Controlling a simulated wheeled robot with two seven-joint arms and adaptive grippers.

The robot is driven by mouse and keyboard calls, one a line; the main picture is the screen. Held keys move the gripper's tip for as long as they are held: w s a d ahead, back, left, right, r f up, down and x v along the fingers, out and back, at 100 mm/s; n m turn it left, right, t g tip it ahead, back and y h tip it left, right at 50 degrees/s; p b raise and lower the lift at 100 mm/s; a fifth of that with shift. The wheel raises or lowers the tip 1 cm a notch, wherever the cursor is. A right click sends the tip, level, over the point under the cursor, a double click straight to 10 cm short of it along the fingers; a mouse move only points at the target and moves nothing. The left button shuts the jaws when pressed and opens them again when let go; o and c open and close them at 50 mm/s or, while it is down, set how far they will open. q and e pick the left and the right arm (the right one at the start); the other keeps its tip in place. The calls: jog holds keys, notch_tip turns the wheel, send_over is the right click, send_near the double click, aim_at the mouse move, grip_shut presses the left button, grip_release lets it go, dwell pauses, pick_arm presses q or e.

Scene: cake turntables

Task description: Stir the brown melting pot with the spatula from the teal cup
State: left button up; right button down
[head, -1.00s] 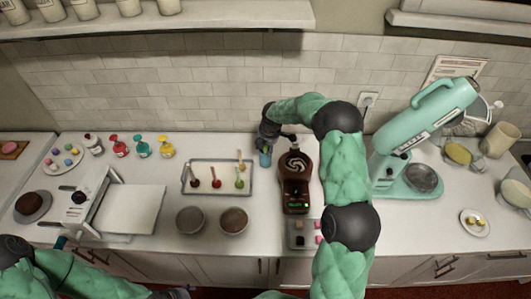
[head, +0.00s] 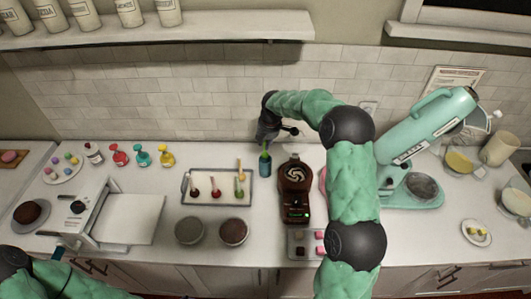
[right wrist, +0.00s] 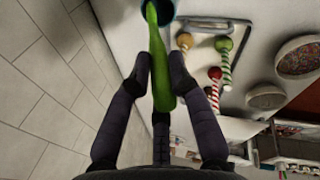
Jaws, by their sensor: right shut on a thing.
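The brown melting pot (head: 294,205) stands on the counter with a pale swirl on its round top. The teal cup (head: 265,168) stands just left of and behind it. My right gripper (head: 265,139) is above the cup. In the right wrist view its fingers (right wrist: 160,76) are shut on the green spatula (right wrist: 161,88). The spatula's far end reaches into the mouth of the teal cup (right wrist: 167,9); how deep it goes is hidden. Only part of my left arm shows at the lower left in the head view; its gripper is out of view.
A tray (head: 184,188) of coloured-topped sticks lies left of the cup, with two round pans (head: 189,231) in front. A teal stand mixer (head: 415,190) stands to the right. A small tray of pink and brown pieces (head: 300,251) is in front of the pot.

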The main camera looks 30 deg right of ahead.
notch_tip(320, 180, up, 9)
jog(key=shift+f, duration=0.15)
jog(key=shift+r, duration=0.4)
jog(key=shift+s+d+r+p, duration=0.15)
jog(key=shift+r+p, duration=0.05)
jog(key=shift+p, duration=0.15)
jog(key=s+d+g+p, duration=0.2)
jog(key=s+d+p, duration=0.5)
jog(key=s+p, duration=0.4)
notch_tip(320, 180, down, 12)
jog(key=b, duration=0.7)
jog(key=shift+s+f+y, duration=0.2)
jog(key=shift+s+y, duration=0.1)
jog(key=shift+y, duration=0.1)
jog(key=shift+f, duration=0.1)
